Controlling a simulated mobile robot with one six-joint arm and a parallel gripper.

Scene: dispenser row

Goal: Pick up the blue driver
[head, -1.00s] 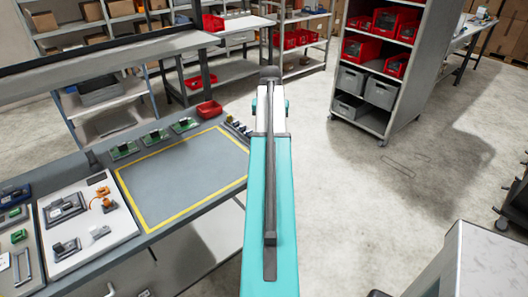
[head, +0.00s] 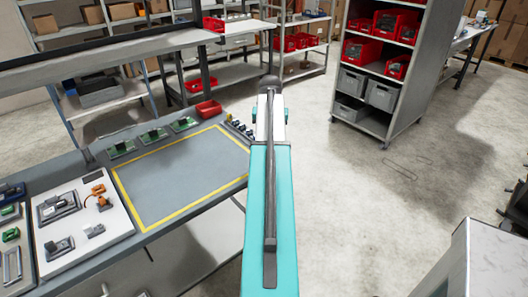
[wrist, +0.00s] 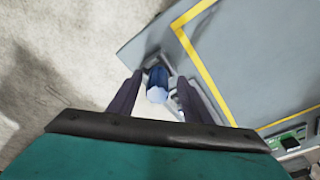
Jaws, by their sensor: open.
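The blue driver (wrist: 157,88) shows in the wrist view as a short blue cylinder, seen nearly end-on, at the edge of the grey bench. My gripper (wrist: 160,77) is open, with one dark finger on each side of the driver. I see a gap on the right side; whether the left finger touches it I cannot tell. Part of the driver's far end is unclear against a grey holder or fitting behind it. In the head view my arm covers this spot, and neither the driver nor my fingers can be made out.
The grey bench has a yellow-outlined area (head: 180,175), clear of objects. Green boards and a red bin (head: 208,109) stand along its back. A white board with parts (head: 85,225) lies at left. A grey shelf cart (head: 385,75) stands at right, with open floor before it.

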